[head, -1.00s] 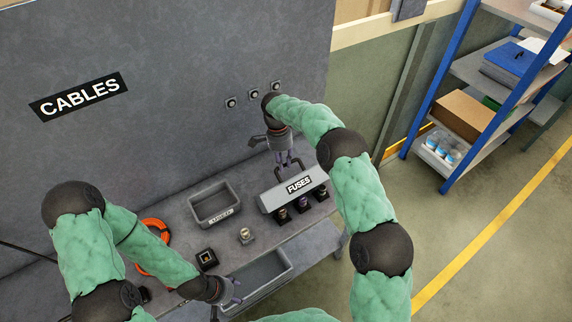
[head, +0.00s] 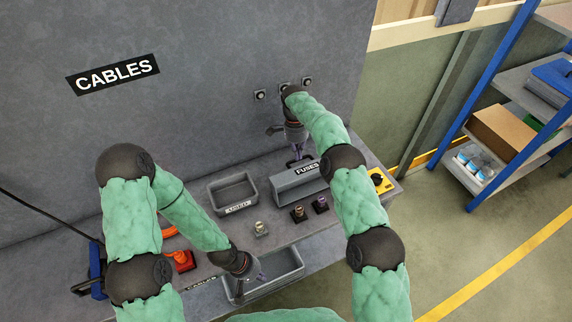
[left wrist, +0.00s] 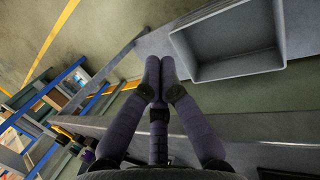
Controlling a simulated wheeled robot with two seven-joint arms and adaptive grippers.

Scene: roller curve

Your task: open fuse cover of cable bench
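The fuse box (head: 291,191) stands on the bench at right. Its cover (head: 307,168), with the FUSES label, shows as a narrow tilted strip along the top, and a grey recess shows below it. My right gripper (head: 298,158) is at the cover's back edge by a dark handle; its fingers are close together there and appear shut on the handle, though small in view. My left gripper (head: 260,277) is low over the front bin, far from the cover. In the left wrist view its fingertips (left wrist: 159,73) meet, with nothing between them.
Several fuses (head: 298,213) stand in front of the box. A grey tray (head: 233,191) is left of it and a larger grey bin (head: 290,262) is at the front. A yellow device (head: 380,180) sits at the bench's right end. Orange cable and a red item (head: 181,260) lie left.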

